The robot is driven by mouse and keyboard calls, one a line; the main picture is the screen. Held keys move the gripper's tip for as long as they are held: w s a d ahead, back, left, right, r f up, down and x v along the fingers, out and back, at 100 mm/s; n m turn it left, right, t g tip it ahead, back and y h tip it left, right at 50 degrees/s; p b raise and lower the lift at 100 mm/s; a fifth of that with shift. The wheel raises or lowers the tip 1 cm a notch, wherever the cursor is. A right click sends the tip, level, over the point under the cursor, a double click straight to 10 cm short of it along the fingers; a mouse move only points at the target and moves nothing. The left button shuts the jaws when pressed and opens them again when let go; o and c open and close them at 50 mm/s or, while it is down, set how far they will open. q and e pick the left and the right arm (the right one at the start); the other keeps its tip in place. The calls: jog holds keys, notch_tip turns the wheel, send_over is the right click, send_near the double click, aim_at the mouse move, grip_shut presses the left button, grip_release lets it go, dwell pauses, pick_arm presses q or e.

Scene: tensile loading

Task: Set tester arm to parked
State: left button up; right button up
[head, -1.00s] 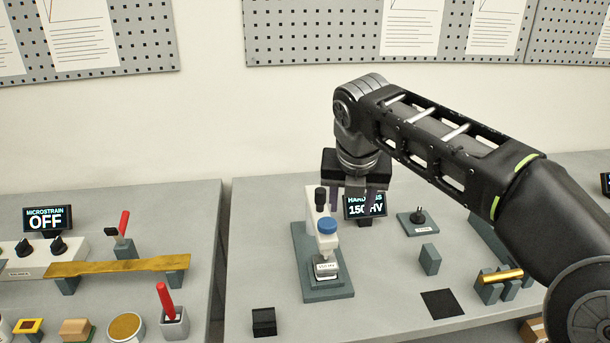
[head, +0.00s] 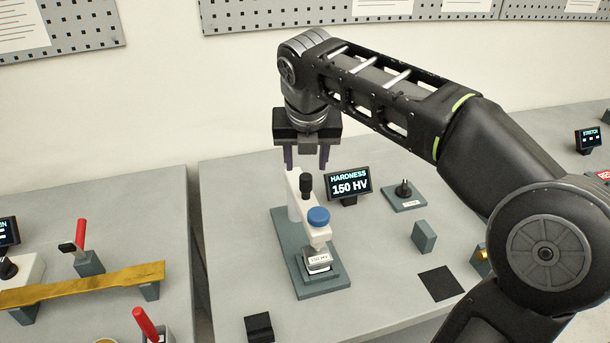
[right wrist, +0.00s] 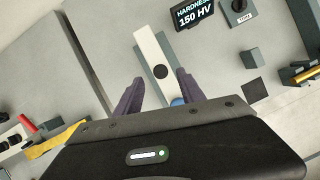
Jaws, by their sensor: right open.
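The hardness tester has a white arm (head: 308,217) with a black knob (head: 306,184) and a blue cap (head: 318,216), on a dark grey base (head: 285,246). A block labelled 150 HV (head: 319,263) sits under the arm's front end. My right gripper (head: 306,166) is open and empty, pointing down just above the black knob. In the right wrist view, the black knob (right wrist: 160,72) shows between the fingertips (right wrist: 159,79), without clear contact. My left gripper is out of view.
A display (head: 349,185) reading HARDNESS 150 HV stands right of the tester. A gap separates the left table.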

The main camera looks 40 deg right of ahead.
aim_at(306, 175)
jog(key=x, duration=0.6)
jog(key=shift+w+d+f, duration=0.1)
jog(key=shift+f, duration=0.25)
jog(key=shift+c, duration=0.5)
grip_shut()
dwell(0.6)
